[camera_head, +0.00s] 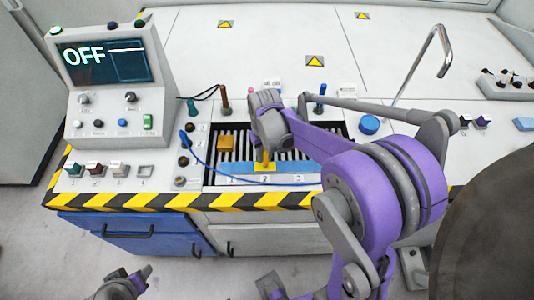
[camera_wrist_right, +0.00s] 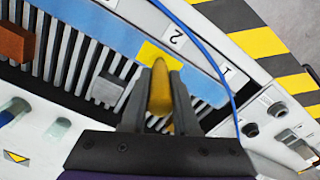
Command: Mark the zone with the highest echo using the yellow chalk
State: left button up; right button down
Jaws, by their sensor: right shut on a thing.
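My right gripper (camera_head: 265,147) is over the middle of the slotted bed and points down. In the right wrist view the yellow chalk (camera_wrist_right: 160,88) stands between its two grey fingers, shut on it. The chalk's tip is close to a yellow patch (camera_wrist_right: 151,54) on the blue strip (camera_head: 295,166), beside the number 2. I cannot tell if the tip touches the strip. Numbers 1, 2 and 3 mark the zones along the strip's front edge. The console screen (camera_head: 105,62) reads OFF. My left gripper (camera_head: 128,284) is low at the bottom left, away from the bench; its jaws are unclear.
A blue cable (camera_head: 200,158) loops from the left across the bed's front. Switches (camera_head: 95,168) line the front left. A bent metal pipe (camera_head: 420,65) stands at the back right.

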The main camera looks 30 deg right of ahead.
jog(key=shift+w+a, duration=0.2)
jog(key=shift+a, duration=0.15)
pick_arm(q)
jog(key=shift+s+f, duration=0.1)
jog(key=shift+f, duration=0.05)
pick_arm(e)
jog(key=shift+w+a+f, duration=0.1)
jog(key=shift+w+a, duration=0.05)
jog(key=shift+a, duration=0.2)
jog(key=shift+a, duration=0.1)
jog(key=shift+w+a, duration=0.3)
jog(key=shift+a, duration=0.05)
pick_arm(q)
jog(key=r+p, duration=0.1)
jog(key=w+r+p, duration=0.1)
jog(key=r, duration=0.1)
jog(key=r+p, duration=0.1)
jog(key=r, duration=0.1)
jog(key=shift+w+p, duration=0.3)
jog(key=shift+p, duration=0.1)
pick_arm(e)
notch_tip(320, 180, up, 7)
